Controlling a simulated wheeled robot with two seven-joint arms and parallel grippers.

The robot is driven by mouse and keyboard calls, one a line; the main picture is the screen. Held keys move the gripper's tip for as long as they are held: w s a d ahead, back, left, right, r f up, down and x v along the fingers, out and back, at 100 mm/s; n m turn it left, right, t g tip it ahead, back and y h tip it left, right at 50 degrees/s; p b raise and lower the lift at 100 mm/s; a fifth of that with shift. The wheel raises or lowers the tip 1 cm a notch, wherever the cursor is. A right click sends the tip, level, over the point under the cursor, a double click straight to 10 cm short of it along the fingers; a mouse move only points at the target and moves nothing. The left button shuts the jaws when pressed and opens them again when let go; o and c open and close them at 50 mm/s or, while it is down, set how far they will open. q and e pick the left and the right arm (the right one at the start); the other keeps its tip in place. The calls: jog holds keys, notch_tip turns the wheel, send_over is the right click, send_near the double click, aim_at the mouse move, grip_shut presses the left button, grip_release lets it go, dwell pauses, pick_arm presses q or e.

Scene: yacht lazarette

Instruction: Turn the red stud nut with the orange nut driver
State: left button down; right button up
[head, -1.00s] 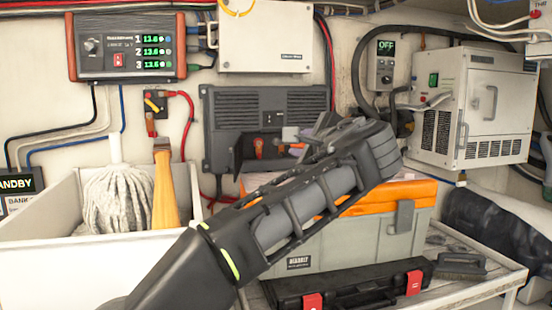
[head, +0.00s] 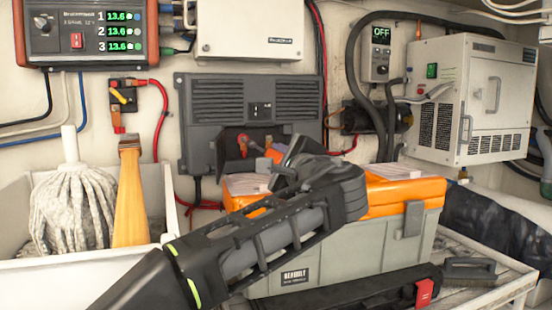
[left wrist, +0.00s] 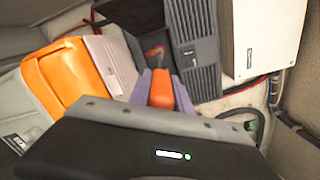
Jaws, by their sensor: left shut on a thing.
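The red stud nut (head: 243,145) sits in the open recess of the dark grey wall unit (head: 200,110). In the left wrist view a red part (left wrist: 154,52) shows in that recess. My left gripper (head: 275,158) is just in front and to the right of the recess. It is shut on the orange nut driver (head: 271,156), whose handle (left wrist: 161,90) shows between the fingers in the left wrist view. The driver points toward the recess. I cannot tell whether its tip touches the nut. My right gripper is out of view.
A grey toolbox with an orange lid (head: 400,193) stands below and right of the gripper. A white bin (head: 60,285) with a mop (head: 75,205) and a wooden handle (head: 130,190) is at left. A black case (head: 350,290) lies in front. Cables run along the wall.

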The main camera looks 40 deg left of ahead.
pick_arm(q)
jog(key=shift+p+x, duration=0.6)
jog(key=shift+x, duration=2)
